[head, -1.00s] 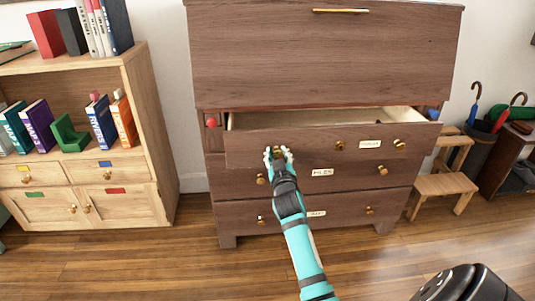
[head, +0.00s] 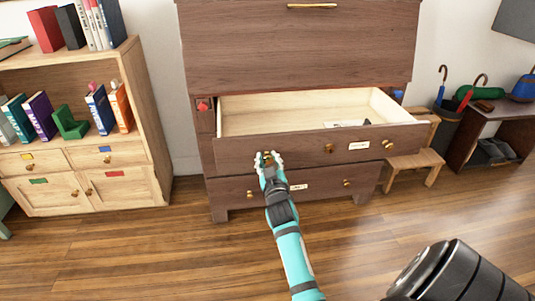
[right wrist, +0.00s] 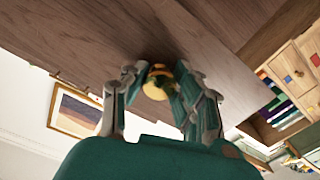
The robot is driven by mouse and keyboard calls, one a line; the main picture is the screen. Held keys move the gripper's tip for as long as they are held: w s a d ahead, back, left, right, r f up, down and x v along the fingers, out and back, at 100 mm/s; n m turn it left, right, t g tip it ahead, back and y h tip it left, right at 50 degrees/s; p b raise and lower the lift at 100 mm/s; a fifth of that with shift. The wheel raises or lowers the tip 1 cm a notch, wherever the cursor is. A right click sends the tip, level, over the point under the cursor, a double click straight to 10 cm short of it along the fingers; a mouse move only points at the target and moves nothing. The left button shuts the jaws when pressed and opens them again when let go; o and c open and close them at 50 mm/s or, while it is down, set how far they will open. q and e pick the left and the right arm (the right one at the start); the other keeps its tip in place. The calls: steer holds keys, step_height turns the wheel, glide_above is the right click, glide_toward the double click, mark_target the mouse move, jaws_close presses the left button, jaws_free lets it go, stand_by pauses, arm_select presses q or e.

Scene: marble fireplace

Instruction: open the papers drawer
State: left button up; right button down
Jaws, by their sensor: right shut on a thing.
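The open top drawer (head: 300,145) of the brown wooden cabinet is pulled well out. A pale label (head: 359,146) on its front is too small to read. Its pale inside shows, with a small light item (head: 346,123) lying near the front. My right gripper (head: 268,160) is shut on the drawer's left brass knob. In the right wrist view the knob (right wrist: 157,84) sits between the fingers (right wrist: 157,90), against the dark wood front. The right knob (head: 388,143) of the drawer is free. My left gripper is not in view.
A lower drawer (head: 320,186) of the cabinet is shut under the open one. A light wood bookcase (head: 150,140) stands at left. A wooden step stool (head: 425,165) and an umbrella bin stand at right. The wooden floor in front is clear.

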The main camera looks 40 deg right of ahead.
mark_target(268, 135)
steer(key=shift+s+a, duration=0.3)
steer(key=shift+s, duration=0.15)
steer(key=c, duration=1)
jaws_free()
steer(key=shift+o, duration=0.2)
step_height(268, 135, up, 10)
steer(key=shift+r, duration=0.1)
